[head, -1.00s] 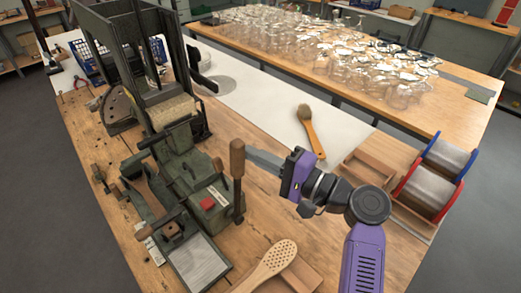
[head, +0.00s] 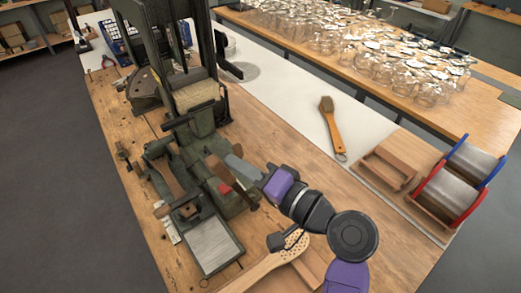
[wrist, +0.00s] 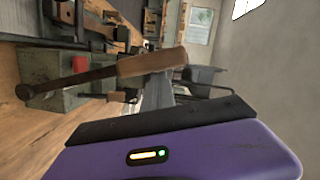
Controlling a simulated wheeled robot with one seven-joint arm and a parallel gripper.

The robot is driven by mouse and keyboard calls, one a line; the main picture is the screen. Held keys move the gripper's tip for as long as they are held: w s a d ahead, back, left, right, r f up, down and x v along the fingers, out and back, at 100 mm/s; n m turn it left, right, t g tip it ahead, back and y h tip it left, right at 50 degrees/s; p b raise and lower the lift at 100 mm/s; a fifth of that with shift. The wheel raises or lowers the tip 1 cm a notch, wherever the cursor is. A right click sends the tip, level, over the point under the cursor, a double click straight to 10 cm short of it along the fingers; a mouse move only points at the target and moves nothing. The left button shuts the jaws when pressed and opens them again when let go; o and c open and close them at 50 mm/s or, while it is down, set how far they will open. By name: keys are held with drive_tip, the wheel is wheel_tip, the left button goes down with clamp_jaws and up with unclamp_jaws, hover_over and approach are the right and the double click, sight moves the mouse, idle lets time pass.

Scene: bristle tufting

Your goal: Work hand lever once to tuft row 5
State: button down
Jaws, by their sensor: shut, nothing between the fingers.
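The green tufting machine (head: 215,148) stands on the wooden bench. Its hand lever (head: 222,168) has a wooden grip on a dark shaft and leans toward the machine body, past a red button (head: 225,188). My gripper (head: 233,160) is shut and empty, its grey fingers beside the wooden grip. In the wrist view the lever's grip (wrist: 150,64) lies just beyond the dark finger edge; I cannot tell whether they touch. A perforated wooden brush body (head: 272,263) lies in front, partly hidden by my arm. Its tuft rows are too small to tell.
A finished brush (head: 331,128) lies on the white strip. A wire spool (head: 452,190) with red and blue flanges and a wooden tray (head: 389,168) stand to the right. A metal plate (head: 209,244) sits in front of the machine.

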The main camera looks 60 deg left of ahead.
drive_tip(key=s+d+f+n+t+h+b, duration=0.1)
drive_tip(key=s+f+n+b, duration=0.5)
drive_tip(key=s, duration=0.7)
drive_tip(key=shift+s+d+f+t, duration=0.2)
drive_tip(key=shift+s+f+t, duration=0.1)
drive_tip(key=shift+f, duration=1)
drive_tip(key=r+v, duration=0.1)
drive_tip(key=v, duration=0.7)
drive_tip(key=shift+w+b, duration=0.35)
drive_tip(key=shift+b, duration=0.05)
drive_tip(key=shift+r, duration=0.15)
